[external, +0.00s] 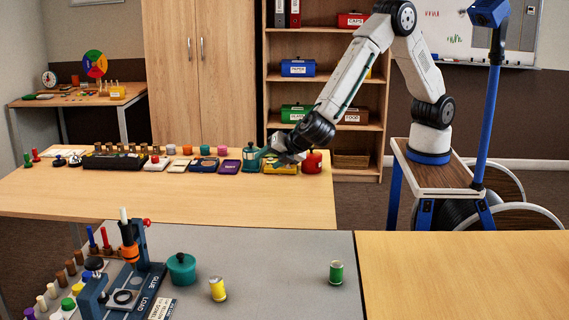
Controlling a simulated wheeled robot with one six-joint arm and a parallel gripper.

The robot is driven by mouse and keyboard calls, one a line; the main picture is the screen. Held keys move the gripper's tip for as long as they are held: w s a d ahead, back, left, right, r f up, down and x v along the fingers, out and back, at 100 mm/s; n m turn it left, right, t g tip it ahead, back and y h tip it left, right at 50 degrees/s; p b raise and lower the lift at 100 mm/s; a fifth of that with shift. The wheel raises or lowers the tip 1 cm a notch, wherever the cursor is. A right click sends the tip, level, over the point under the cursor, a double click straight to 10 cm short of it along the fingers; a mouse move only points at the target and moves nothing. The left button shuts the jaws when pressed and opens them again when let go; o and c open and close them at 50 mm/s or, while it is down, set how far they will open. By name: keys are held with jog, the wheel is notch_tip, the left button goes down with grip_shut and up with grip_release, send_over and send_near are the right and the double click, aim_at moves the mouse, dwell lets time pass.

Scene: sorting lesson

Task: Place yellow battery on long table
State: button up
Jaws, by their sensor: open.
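A small yellow cylinder with pale ends (218,289), which looks like the yellow battery, stands upright on the grey tabletop (270,250) in the foreground. A long wooden table (180,200) stretches behind it, with a row of objects along its far edge. I cannot tell for certain that this is the long table. My gripper (280,157) is at that row's right end, above a yellow tray (283,169), between a teal container (252,158) and a red one (312,162). It is open, far from the yellow cylinder. Its fingertips are hard to make out.
A green cylinder (336,272) and a dark green pot (181,270) stand on the grey top. A blue press (130,270) and several colored pegs crowd its left side. The wooden table's near half is clear, as is the light wooden top (460,275) at right.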

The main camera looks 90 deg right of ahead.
aim_at(222, 281)
jog(key=a+f+n+t+y, duration=0.1)
jog(key=a+f+n, duration=0.3)
jog(key=a, duration=0.4)
jog(key=w+a+f+n+t+y, duration=0.1)
jog(key=a+f+n+y, duration=0.3)
jog(key=a, duration=0.5)
jog(key=w+a+f+n+t+y, duration=0.1)
jog(key=a+f+n+y, duration=0.2)
jog(key=a, duration=0.6)
jog(key=shift+a+f+n+t, duration=0.2)
jog(key=shift+f+n+t, duration=0.2)
jog(key=shift+f+n, duration=0.85)
jog(key=a, duration=0.1)
jog(key=a+f+n+y, duration=0.1)
jog(key=a, duration=0.1)
jog(key=a+n+y, duration=0.1)
jog(key=shift+s+a+f+n, duration=0.1)
jog(key=shift+a+f+n, duration=0.15)
jog(key=a+r+n+y, duration=0.1)
jog(key=a, duration=0.1)
jog(key=a+n+y, duration=0.1)
jog(key=a+n, duration=0.1)
jog(key=a+r+n+g+y, duration=0.1)
jog(key=a, duration=0.1)
jog(key=shift+r+n, duration=0.3)
jog(key=shift+n, duration=0.1)
jog(key=shift+x, duration=3.9)
jog(key=shift+a+r, duration=0.1)
grip_shut()
